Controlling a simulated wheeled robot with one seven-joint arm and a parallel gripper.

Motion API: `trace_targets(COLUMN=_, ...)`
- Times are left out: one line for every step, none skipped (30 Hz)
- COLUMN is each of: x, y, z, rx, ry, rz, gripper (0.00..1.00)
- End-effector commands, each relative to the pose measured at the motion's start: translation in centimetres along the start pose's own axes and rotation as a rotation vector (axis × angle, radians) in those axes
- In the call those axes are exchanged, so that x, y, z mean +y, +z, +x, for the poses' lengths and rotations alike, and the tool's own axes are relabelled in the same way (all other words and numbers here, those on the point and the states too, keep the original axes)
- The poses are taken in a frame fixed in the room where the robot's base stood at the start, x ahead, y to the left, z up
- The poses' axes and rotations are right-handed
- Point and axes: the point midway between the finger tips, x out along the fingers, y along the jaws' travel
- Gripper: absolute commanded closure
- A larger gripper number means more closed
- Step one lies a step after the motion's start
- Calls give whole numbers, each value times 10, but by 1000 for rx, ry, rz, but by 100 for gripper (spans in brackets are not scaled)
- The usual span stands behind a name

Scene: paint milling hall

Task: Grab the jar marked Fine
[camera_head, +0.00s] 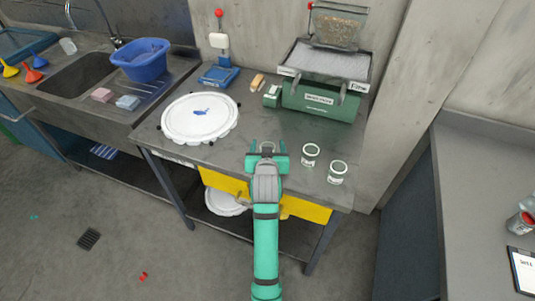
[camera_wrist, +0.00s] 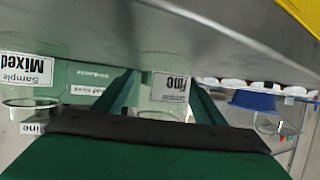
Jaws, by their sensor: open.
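The jar marked Mixed (camera_wrist: 25,70) is at the left edge there, outside the fingers. This order suggests the left jar is Fine. My gripper (camera_head: 267,147) is open and empty, left of both jars, over the bench's front part.
A green milling machine (camera_head: 318,101) with a hopper stands behind the jars. A sink with a blue tub (camera_head: 142,60) is farther left.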

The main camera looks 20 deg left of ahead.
Motion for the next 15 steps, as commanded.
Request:
trace_targets(x=-1, y=0, z=0, rx=0, ry=-1, rz=0, gripper=36)
trace_targets(x=-1, y=0, z=0, rx=0, ry=-1, rz=0, gripper=36)
trace_targets(x=-1, y=0, z=0, rx=0, ry=-1, rz=0, gripper=36)
trace_targets(x=-1, y=0, z=0, rx=0, ry=-1, rz=0, gripper=41)
trace_targets(x=-1, y=0, z=0, rx=0, ry=-1, rz=0, gripper=48)
trace_targets(x=-1, y=0, z=0, rx=0, ry=-1, rz=0, gripper=57)
trace_targets(x=-1, y=0, z=0, rx=0, ry=-1, rz=0, gripper=65)
trace_targets(x=-1, y=0, z=0, rx=0, ry=-1, rz=0, gripper=72)
trace_targets(x=-1, y=0, z=0, rx=0, ry=-1, rz=0, gripper=80)
trace_targets(x=-1, y=0, z=0, rx=0, ry=-1, rz=0, gripper=80)
trace_targets(x=-1, y=0, z=0, rx=0, ry=-1, rz=0, gripper=80)
trace_targets(x=-1, y=0, z=0, rx=0, ry=-1, rz=0, gripper=80)
trace_targets(x=-1, y=0, z=0, rx=0, ry=-1, rz=0, gripper=80)
trace_targets(x=-1, y=0, z=0, rx=0, ry=-1, rz=0, gripper=80)
trace_targets(x=-1, y=0, z=0, rx=0, ry=-1, rz=0, gripper=80)
